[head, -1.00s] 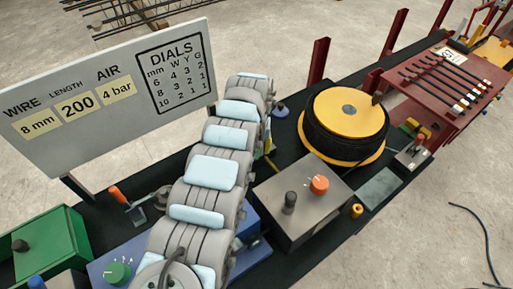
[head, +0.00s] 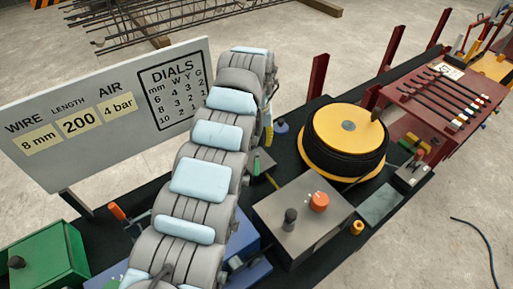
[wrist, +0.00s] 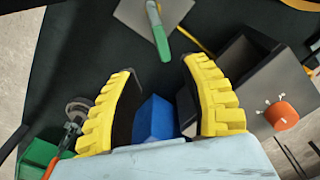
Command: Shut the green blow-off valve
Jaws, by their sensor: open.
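A green lever handle (wrist: 160,36), which looks like the blow-off valve, stands on a small grey plate (wrist: 178,10) at the top of the wrist view. In the head view a small green handle (head: 256,165) shows just right of my arm. My gripper (wrist: 160,68), with ridged yellow fingers, is open and empty. Its fingertips point toward the lever, a little short of it in the picture and not touching it. In the head view my arm hides most of the gripper.
A blue block (wrist: 154,120) shows between the fingers. A grey box with an orange knob (head: 319,202) and a black knob stands to the right. The yellow-topped coil reel (head: 349,126) is behind it. A sign board (head: 110,115) stands left of my arm.

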